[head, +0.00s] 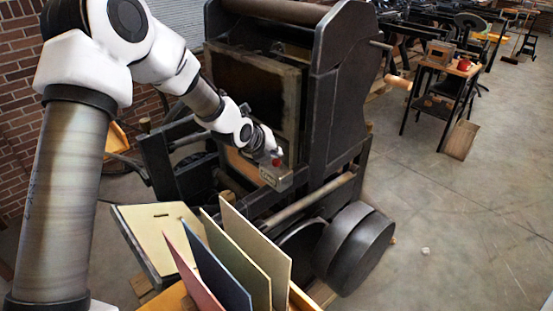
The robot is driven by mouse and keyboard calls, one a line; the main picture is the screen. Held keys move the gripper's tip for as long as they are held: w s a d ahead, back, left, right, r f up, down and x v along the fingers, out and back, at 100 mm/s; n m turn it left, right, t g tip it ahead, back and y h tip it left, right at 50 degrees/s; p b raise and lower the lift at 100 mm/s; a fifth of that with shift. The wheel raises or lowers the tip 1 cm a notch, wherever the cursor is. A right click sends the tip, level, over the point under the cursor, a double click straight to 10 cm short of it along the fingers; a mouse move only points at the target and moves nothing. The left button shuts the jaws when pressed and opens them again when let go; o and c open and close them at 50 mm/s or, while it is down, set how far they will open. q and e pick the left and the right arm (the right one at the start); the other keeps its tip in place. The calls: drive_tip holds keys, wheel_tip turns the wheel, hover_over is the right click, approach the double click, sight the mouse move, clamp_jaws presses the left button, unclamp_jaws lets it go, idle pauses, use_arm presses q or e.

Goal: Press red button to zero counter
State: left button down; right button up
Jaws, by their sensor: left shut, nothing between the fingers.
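The counter is a small grey box (277,180) mounted on the front of the dark press, low on its frame. A small red button (277,162) shows on top of it. My left arm reaches in from the left and down to the counter. My left gripper (272,152) is shut and empty, with its tip right at the red button. The tip partly covers the button, and I cannot tell whether they touch. The counter's reading is too small to make out. My right gripper is not in view.
The large dark press (335,90) fills the middle, with a dark wheel (362,250) low at its right. Upright coloured boards (258,250) stand in a wooden holder at the front. A small side table (450,72) stands back right. The floor at right is mostly clear.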

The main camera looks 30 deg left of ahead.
sight(274, 162)
use_arm(q)
drive_tip(key=shift+r, duration=0.15)
drive_tip(key=shift+r+p, duration=1.45)
drive_tip(key=shift+r, duration=1.1)
drive_tip(key=shift+f, duration=0.1)
